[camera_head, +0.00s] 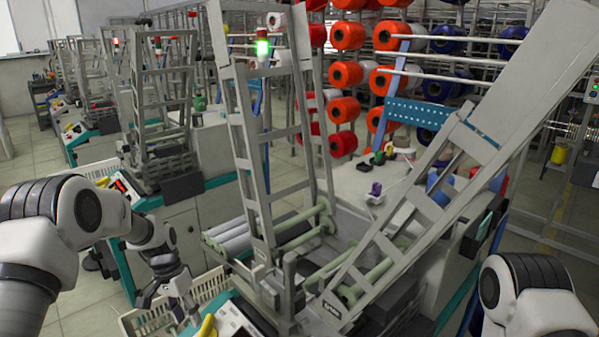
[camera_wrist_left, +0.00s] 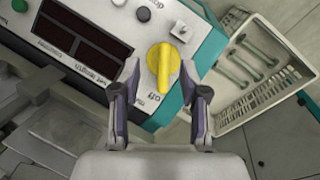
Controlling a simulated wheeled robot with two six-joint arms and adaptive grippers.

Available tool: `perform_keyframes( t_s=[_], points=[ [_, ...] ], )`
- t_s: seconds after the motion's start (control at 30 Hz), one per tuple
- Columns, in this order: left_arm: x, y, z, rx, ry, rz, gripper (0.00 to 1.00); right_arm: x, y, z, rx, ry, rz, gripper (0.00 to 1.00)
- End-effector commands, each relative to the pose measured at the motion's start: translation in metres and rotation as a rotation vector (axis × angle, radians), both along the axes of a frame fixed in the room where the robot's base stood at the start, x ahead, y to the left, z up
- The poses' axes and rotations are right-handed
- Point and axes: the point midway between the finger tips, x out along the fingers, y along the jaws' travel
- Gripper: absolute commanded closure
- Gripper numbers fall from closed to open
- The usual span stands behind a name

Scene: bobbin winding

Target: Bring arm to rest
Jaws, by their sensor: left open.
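My left gripper (camera_head: 168,303) hangs pointing down at the lower left of the head view, beside the winding machine's control panel (camera_head: 236,321). In the left wrist view the gripper (camera_wrist_left: 160,78) is open, with nothing held between its fingers. A yellow rotary knob (camera_wrist_left: 161,68) on the panel shows between and beyond the fingertips, with visible gaps on both sides. The knob also shows at the bottom of the head view (camera_head: 207,327). My right arm shows only as a white link at the lower right; its gripper is out of frame.
A cream basket (camera_wrist_left: 233,112) with several green rods stands beside the panel. The tall grey machine frame (camera_head: 255,170) and a slanted grey frame (camera_head: 425,195) stand in front of me. Red and blue spools hang on racks behind. Open floor (camera_head: 85,300) shows at left.

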Motion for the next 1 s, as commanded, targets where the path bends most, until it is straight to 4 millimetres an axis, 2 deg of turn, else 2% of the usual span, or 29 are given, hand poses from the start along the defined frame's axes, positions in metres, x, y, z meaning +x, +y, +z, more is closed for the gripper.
perform_keyframes(
  t_s=[0.17,0.2,0.27,0.3,0.43,0.5,0.53,0.63,0.83,1.0],
  points=[
    [-0.107,-0.036,-0.071,0.012,0.241,-0.067,0.56,0.0,0.0,0.016,0.0,0.0,0.0,0.6],
    [-0.136,-0.044,-0.088,0.025,0.276,-0.072,0.56,0.0,0.0,0.019,0.0,0.0,0.0,0.6],
    [-0.181,-0.053,-0.111,0.051,0.313,-0.07,0.56,0.0,0.0,0.022,0.0,0.0,0.0,0.6],
    [-0.212,-0.058,-0.123,0.072,0.33,-0.066,0.56,0.0,0.0,0.025,0.0,0.0,0.0,0.6],
    [-0.316,-0.069,-0.144,0.149,0.329,-0.024,0.56,0.0,0.0,0.032,0.0,0.0,0.0,0.6],
    [-0.357,-0.072,-0.142,0.185,0.281,0.02,0.56,0.0,0.0,0.034,0.0,0.0,0.0,0.6],
    [-0.369,-0.073,-0.14,0.197,0.252,0.042,0.56,0.0,0.0,0.034,0.0,0.0,0.0,0.6],
    [-0.381,-0.074,-0.129,0.217,0.123,0.131,0.56,0.0,0.0,0.032,0.0,0.0,0.0,0.6],
    [-0.346,-0.073,-0.127,0.211,-0.096,0.266,0.56,0.0,0.0,0.032,0.0,0.0,0.0,0.6],
    [-0.343,-0.073,-0.127,0.212,-0.104,0.285,0.56,0.0,0.0,0.032,0.0,0.0,0.0,0.6]
  ],
)
